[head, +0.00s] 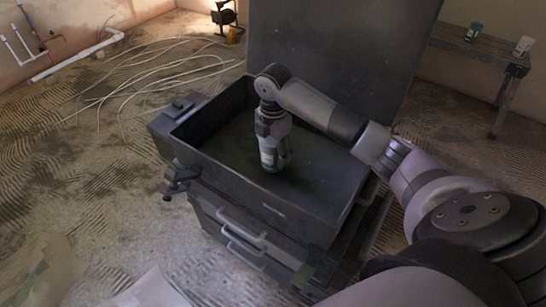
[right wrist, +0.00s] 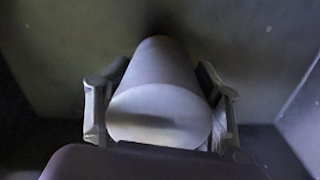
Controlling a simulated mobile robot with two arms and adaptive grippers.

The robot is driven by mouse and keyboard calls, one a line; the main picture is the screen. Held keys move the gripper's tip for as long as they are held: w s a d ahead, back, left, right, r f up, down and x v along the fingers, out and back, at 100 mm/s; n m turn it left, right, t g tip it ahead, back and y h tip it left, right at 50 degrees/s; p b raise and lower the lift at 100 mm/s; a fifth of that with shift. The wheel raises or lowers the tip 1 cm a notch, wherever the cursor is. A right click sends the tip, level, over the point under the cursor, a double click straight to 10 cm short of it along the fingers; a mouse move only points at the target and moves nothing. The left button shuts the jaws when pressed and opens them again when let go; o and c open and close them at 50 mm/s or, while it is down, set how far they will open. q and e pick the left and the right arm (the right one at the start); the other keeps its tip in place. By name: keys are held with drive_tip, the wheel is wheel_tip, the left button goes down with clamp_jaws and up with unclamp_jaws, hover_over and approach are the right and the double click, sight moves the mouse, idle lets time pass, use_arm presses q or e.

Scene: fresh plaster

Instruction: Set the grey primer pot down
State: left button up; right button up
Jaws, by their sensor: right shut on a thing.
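My right gripper (head: 274,150) reaches down into an open dark grey toolbox (head: 290,215). The pot looks upright and is low over the bare toolbox floor. I cannot tell whether it touches the floor. My left gripper is not in view.
The toolbox lid (head: 335,55) stands raised behind. A bench (head: 475,45) at the far right bears a teal pot (head: 473,32) and a pale pot (head: 523,46). Loose cables (head: 150,75) lie on the floor, and a work lamp (head: 226,18) stands at the back.

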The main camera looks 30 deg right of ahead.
sight(273, 143)
wheel_tip(273, 143, down, 2)
drive_tip(key=shift+f, duration=0.15)
drive_tip(key=o, duration=1.8)
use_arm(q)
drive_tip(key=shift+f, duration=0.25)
use_arm(e)
wheel_tip(273, 143, up, 5)
drive_tip(key=shift+r+p, duration=0.2)
drive_tip(key=shift+p, duration=0.4)
wheel_tip(273, 143, up, 6)
drive_tip(key=shift+f+p, duration=0.15)
drive_tip(key=shift+p, duration=0.45)
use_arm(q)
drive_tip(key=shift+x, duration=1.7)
use_arm(e)
drive_tip(key=shift+r, duration=0.5)
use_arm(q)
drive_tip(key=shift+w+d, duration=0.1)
